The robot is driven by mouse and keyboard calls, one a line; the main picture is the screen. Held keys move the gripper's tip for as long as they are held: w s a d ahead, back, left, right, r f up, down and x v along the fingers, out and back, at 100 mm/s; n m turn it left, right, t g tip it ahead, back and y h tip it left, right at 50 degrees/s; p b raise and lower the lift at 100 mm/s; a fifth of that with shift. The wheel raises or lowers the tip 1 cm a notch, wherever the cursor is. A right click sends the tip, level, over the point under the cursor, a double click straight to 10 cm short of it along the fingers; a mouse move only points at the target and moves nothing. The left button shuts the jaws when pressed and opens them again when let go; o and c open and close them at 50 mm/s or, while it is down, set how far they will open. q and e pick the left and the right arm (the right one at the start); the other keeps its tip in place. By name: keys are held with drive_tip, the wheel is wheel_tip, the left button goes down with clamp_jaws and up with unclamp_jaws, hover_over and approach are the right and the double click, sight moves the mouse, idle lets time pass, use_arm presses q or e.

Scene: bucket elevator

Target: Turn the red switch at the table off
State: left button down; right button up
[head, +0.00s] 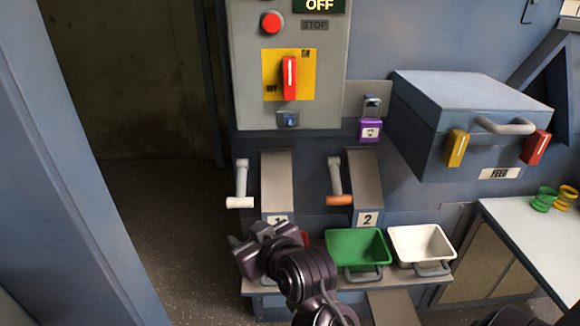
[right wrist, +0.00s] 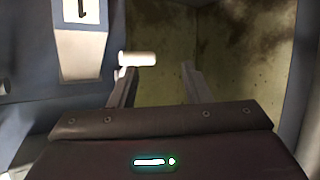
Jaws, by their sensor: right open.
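A red switch handle (head: 289,78) stands upright on a yellow plate (head: 309,90) on the grey control panel (head: 252,110). A dark sign (head: 319,6) above reads OFF. My right gripper (head: 248,238) is open and empty, low in front of the panel, below and left of the switch and apart from it. In the right wrist view, its two fingers (right wrist: 157,85) are spread, with a white-ended lever (right wrist: 137,59) beyond them. My left gripper does not show.
Levers with white (head: 240,202) and orange (head: 339,200) grips flank chutes 1 and 2. A green bin (head: 356,236) and a white bin (head: 421,240) stand below. A purple padlock (head: 370,130) hangs beside the panel. A blue FEED box (head: 465,95) projects at right.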

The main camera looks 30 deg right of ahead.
drive_tip(key=w+d+r+m+t+h, duration=0.1)
drive_tip(key=d+r+t+h, duration=0.15)
drive_tip(key=r, duration=0.45)
drive_tip(key=w+d+r+m+t+h, duration=0.1)
drive_tip(key=w+d+r+t, duration=0.15)
drive_tip(key=r, duration=0.45)
drive_tip(key=m+t+h, duration=0.1)
drive_tip(key=m+h, duration=0.5)
drive_tip(key=h, duration=0.3)
approach(290, 77)
drive_tip(key=x, duration=0.3)
use_arm(q)
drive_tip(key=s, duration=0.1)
drive_tip(key=p, duration=0.1)
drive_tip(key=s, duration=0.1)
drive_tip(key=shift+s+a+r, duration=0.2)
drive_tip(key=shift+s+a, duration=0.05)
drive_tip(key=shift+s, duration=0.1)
use_arm(e)
drive_tip(key=shift+n+y, duration=0.3)
drive_tip(key=shift+y, duration=0.05)
drive_tip(key=x, duration=0.6)
drive_tip(key=shift+w+d+r, duration=0.2)
drive_tip(key=shift+d, duration=0.05)
drive_tip(key=shift+c, duration=0.3)
